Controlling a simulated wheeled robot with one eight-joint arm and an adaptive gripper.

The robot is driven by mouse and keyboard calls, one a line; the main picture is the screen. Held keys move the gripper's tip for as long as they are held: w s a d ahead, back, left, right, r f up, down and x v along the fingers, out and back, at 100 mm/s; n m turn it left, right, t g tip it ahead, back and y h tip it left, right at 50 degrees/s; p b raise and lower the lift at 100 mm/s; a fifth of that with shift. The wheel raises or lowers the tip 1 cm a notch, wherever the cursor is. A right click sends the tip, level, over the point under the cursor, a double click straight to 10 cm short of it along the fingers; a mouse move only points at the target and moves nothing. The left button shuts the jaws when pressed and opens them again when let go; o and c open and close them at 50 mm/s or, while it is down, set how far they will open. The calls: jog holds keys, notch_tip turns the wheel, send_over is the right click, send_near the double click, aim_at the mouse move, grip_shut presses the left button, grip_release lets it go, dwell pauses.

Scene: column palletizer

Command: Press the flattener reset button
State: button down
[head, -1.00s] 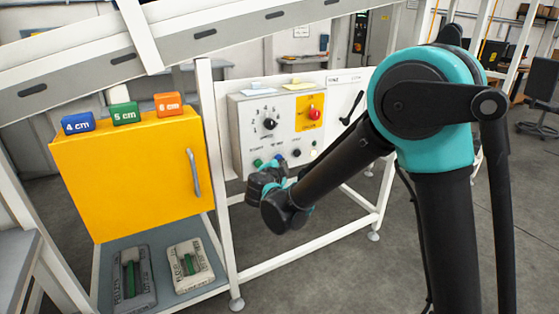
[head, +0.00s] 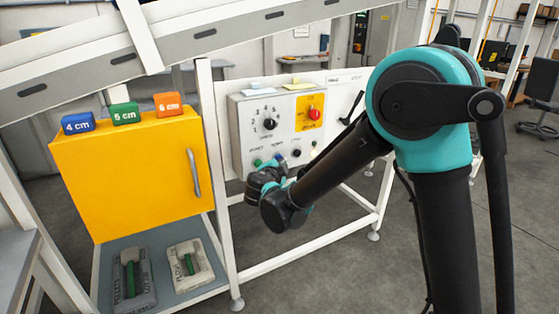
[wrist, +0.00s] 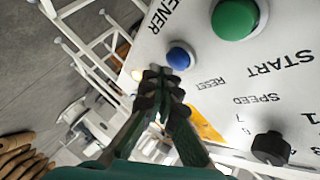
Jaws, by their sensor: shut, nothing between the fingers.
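The grey-white control panel (head: 243,125) stands in the middle of the head view. Its blue button (wrist: 180,57) shows in the wrist view beside the word RESET, with a larger green button (wrist: 235,17) labelled START above and to the right. My gripper (wrist: 160,78) is shut and empty. Its fingertips point at the panel, just below and left of the blue button in the wrist view. I cannot tell whether they touch it. In the head view my wrist is in front of the panel's lower edge, and the fingertips are hard to make out there.
A black speed knob (wrist: 270,147) is at the lower right of the wrist view. A red switch on a yellow plate (head: 304,125) is at the panel's upper right. A yellow cabinet (head: 125,185) stands left of the panel, past a white frame post (head: 218,190).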

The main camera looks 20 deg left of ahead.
jog(key=shift+w+a, duration=0.2)
jog(key=shift+a, duration=0.05)
jog(key=shift+w+a, duration=0.3)
jog(key=shift+a, duration=0.05)
dwell(0.9)
jog(key=shift+d, duration=0.1)
dwell(0.3)
jog(key=shift+s+d, duration=0.6)
jog(key=shift+d, duration=0.1)
jog(key=s+d, duration=0.3)
jog(key=shift+s+d, duration=0.1)
jog(key=shift+d, duration=0.2)
dwell(0.8)
